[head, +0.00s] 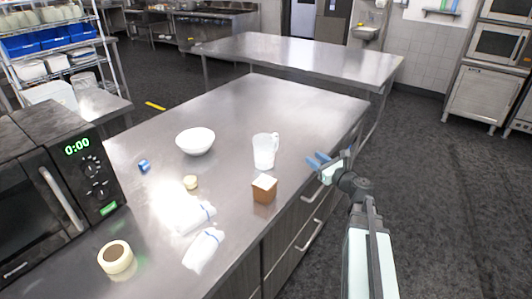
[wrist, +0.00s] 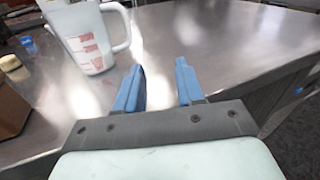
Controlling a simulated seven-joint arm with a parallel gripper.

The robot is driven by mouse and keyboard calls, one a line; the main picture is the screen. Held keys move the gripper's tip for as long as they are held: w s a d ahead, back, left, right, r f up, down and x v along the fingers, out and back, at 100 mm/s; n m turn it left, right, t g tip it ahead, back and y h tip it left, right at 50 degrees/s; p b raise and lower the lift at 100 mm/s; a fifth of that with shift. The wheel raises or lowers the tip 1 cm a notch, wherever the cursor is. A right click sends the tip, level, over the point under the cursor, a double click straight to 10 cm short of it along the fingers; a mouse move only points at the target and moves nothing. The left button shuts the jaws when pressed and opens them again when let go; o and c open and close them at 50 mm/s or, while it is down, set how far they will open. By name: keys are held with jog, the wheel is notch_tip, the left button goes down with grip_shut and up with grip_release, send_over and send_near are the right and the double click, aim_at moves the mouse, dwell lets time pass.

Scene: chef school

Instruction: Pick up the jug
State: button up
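The jug (head: 264,152) is a clear white measuring jug standing upright on the steel table, right of the bowl. In the wrist view the jug (wrist: 88,42) is at the upper left, with red markings and its handle on the right side; its top is cut off by the frame. My gripper (head: 316,160) is right of the jug near the table's right edge, apart from it. In the wrist view my gripper (wrist: 158,78) has its two blue fingers spread with nothing between them.
A brown box (head: 264,189) stands just in front of the jug. A black microwave (head: 50,185) is at the left. The table behind the jug is clear.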

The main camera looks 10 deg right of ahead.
jog(key=y, duration=0.2)
send_near(277, 147)
jog(key=w, duration=0.1)
jog(key=w+a+r, duration=0.1)
jog(key=w+r, duration=0.1)
jog(key=w, duration=0.1)
jog(key=shift+a+r, duration=0.1)
jog(key=shift+a, duration=0.25)
jog(key=shift+x, duration=3.15)
jog(key=shift+s, duration=0.1)
grip_shut()
